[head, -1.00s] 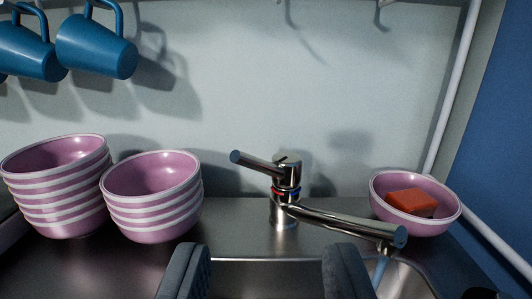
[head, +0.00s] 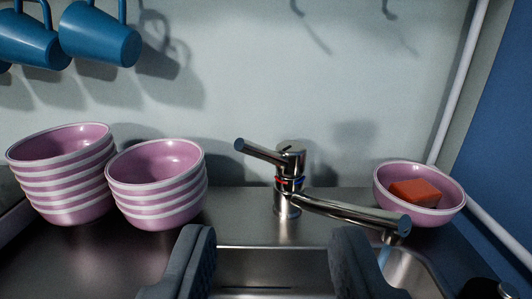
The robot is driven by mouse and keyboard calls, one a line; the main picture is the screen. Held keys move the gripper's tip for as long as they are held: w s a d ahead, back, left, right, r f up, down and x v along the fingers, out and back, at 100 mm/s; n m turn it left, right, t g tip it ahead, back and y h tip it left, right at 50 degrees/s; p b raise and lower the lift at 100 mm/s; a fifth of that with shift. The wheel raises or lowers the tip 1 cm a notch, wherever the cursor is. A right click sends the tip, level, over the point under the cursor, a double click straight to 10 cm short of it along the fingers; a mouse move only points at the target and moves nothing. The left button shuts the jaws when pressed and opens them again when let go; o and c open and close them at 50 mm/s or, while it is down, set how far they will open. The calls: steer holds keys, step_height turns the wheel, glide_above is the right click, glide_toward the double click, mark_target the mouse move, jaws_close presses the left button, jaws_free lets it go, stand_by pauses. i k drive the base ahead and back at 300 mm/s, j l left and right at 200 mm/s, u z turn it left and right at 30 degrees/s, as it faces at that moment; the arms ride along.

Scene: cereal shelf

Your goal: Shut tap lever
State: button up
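The chrome tap (head: 288,198) stands on the metal counter behind the sink. Its lever (head: 262,152) sticks out from the top to the left and is tilted up. The spout (head: 350,211) reaches to the right and forward, and a bluish stream of water (head: 384,256) runs down from its tip. My gripper (head: 270,250) is open and empty, in front of the tap and lower in the picture. Its two dark fingers stand wide apart and touch nothing.
Two stacks of pink striped bowls, one at far left (head: 62,187) and one nearer the tap (head: 157,196), stand on the counter. A pink bowl (head: 423,208) holding an orange sponge (head: 415,193) is at right. Blue mugs (head: 100,37) hang at upper left. The sink (head: 405,272) lies below the spout.

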mark_target(242, 145)
steer(key=k+j, duration=0.15)
steer(key=j, duration=0.25)
steer(key=k+j, duration=0.1)
steer(key=j, duration=0.3)
steer(key=k+j, duration=0.15)
steer(key=j, duration=0.25)
steer(key=z, duration=0.05)
